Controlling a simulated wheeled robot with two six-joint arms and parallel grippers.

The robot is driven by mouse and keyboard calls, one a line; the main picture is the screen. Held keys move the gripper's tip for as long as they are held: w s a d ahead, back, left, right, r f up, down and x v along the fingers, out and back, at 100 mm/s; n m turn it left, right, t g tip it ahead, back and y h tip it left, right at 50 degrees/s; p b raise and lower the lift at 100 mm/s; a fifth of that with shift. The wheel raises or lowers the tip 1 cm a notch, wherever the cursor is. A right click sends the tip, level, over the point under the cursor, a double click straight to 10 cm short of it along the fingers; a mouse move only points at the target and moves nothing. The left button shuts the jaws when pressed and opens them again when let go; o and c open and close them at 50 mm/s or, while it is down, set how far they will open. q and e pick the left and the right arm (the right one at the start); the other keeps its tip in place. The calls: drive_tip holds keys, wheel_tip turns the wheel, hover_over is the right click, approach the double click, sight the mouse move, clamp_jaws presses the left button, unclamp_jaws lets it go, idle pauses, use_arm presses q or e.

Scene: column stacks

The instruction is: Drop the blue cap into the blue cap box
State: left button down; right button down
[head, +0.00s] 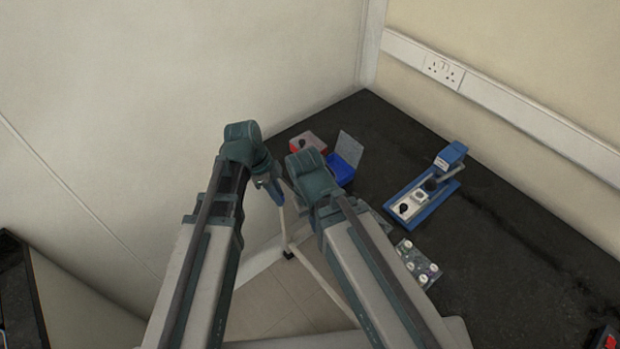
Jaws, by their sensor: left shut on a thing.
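The blue cap box (342,166) stands on the dark bench with its grey lid (349,149) raised; my right arm hides part of its near side. My left gripper (270,185) hangs to the left of the box, off the bench edge, and is shut on a small blue piece (277,195), which looks like the blue cap. Its shape is too small to make out clearly. My right arm's wrist is in front of the bench edge, and its gripper is hidden behind it.
A red box (309,143) stands just behind the blue one, to its left. A blue press-like device (425,202) is further right. A clear rack (418,264) with several white-topped vials lies nearer. A wall closes off the left.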

use_arm(q)
drive_tip(key=w+a+r+n+t+p, duration=0.1)
drive_tip(key=w+a+r+n, duration=0.15)
drive_tip(key=a, duration=0.85)
drive_tip(key=w+a+r+n+p, duration=0.1)
drive_tip(key=a+n+p, duration=0.15)
drive_tip(key=a, duration=0.85)
drive_tip(key=s+a+n, duration=0.2)
drive_tip(key=a, duration=0.7)
drive_tip(key=s+a+r+n+t+p, duration=0.1)
drive_tip(key=s+a+n, duration=0.1)
drive_tip(key=a, duration=0.7)
drive_tip(key=shift+s+a+n+y, duration=0.2)
drive_tip(key=shift+s+n+y, duration=0.1)
drive_tip(key=shift+s, duration=0.3)
